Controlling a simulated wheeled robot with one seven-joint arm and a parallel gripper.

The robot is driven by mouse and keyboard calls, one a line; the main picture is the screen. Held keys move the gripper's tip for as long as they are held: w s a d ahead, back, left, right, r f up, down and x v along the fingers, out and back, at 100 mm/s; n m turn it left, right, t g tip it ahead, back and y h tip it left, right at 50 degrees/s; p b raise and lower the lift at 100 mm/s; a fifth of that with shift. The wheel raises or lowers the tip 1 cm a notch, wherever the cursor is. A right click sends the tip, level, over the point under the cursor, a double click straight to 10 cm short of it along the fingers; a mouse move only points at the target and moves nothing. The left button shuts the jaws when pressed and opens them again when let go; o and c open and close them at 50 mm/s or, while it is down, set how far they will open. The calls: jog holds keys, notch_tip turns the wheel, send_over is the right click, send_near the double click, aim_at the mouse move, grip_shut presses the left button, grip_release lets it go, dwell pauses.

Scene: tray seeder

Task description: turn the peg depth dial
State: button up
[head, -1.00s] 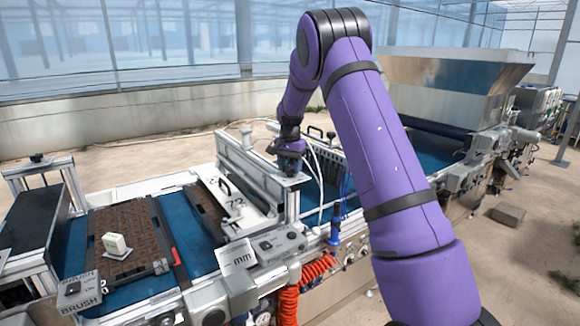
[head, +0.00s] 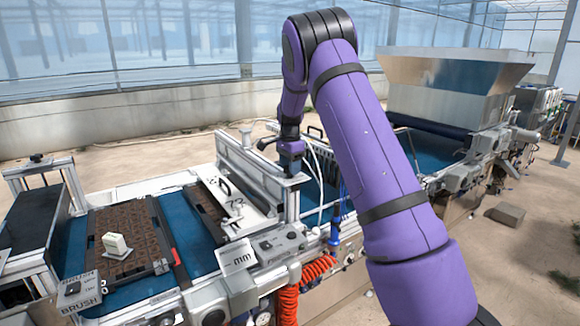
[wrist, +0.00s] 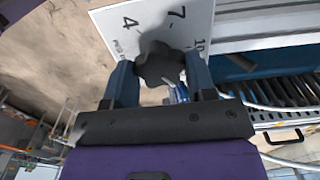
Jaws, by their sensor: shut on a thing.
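The peg depth dial is a dark lobed knob (wrist: 160,64) in the wrist view, in front of a white scale plate (wrist: 118,20) marked 4, 7 and 10. My gripper (wrist: 160,78) is shut on the knob, with one blue-grey finger on each side of it. In the head view my gripper (head: 291,168) points down at the top of a silver post on the seeder. The knob is hidden there behind the gripper and wrist. I cannot make out a pointer mark on the knob.
A brown seed tray (head: 140,225) with a small white block (head: 115,243) on it lies on the blue belt at the left. A metal hopper (head: 450,85) stands at the back right. Hoses and a red coiled line (head: 292,300) hang by the post.

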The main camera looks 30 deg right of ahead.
dwell(0.3)
jog(key=o, duration=0.9)
notch_tip(320, 180, up, 11)
jog(key=shift+f, duration=0.1)
dwell(0.4)
